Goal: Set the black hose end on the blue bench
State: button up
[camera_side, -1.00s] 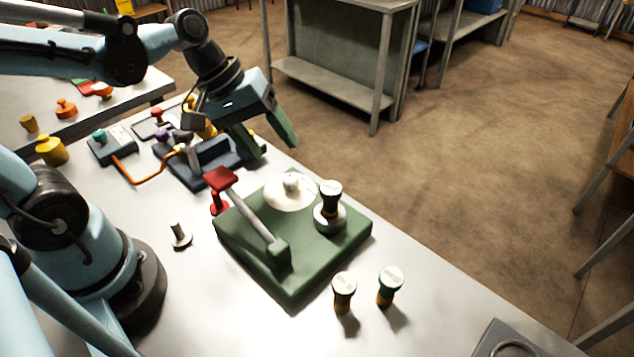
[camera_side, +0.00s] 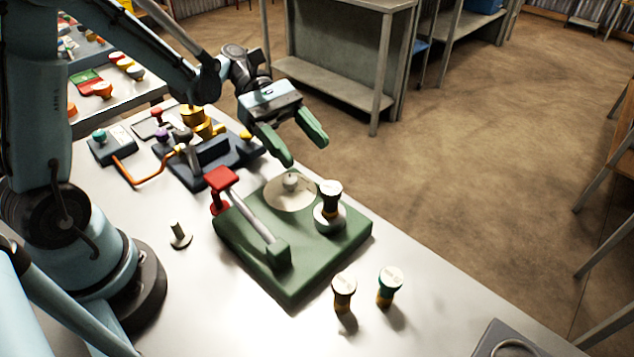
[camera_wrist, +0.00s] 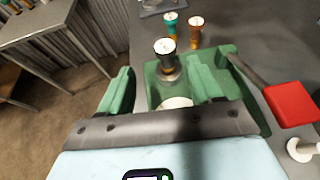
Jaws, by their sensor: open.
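The black hose end (camera_side: 331,197), with a pale cap, stands upright on a round light fitting on the green bench (camera_side: 325,250). In the wrist view the black hose end (camera_wrist: 167,62) shows beyond and between my fingers. The dark blue bench (camera_side: 212,152) lies behind and left of the green one and carries a grey lever and a brass fitting. My gripper (camera_side: 304,153) has green fingers. It is open and empty, above and behind the green bench's far corner, apart from the hose end. In the wrist view my gripper (camera_wrist: 161,68) also shows spread fingers.
On the green bench are a red-ended lever (camera_side: 222,178) and a pale disc with a knob (camera_side: 290,192). Brown (camera_side: 343,292) and teal (camera_side: 388,288) capped pieces stand in front on the table. A small post (camera_side: 180,236) stands left. The table's right edge is near.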

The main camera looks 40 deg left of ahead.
aim_at(331, 188)
jog(key=x, duration=0.4)
jog(key=shift+d+f, duration=0.1)
jog(key=shift+d, duration=0.05)
jog(key=shift+s+f+x, duration=0.15)
jog(key=shift+s+x, duration=0.05)
jog(key=shift+x, duration=1.1)
jog(key=shift+s+f+x, duration=0.15)
jog(key=shift+x, duration=1.2)
jog(key=shift+a, duration=0.2)
grip_shut()
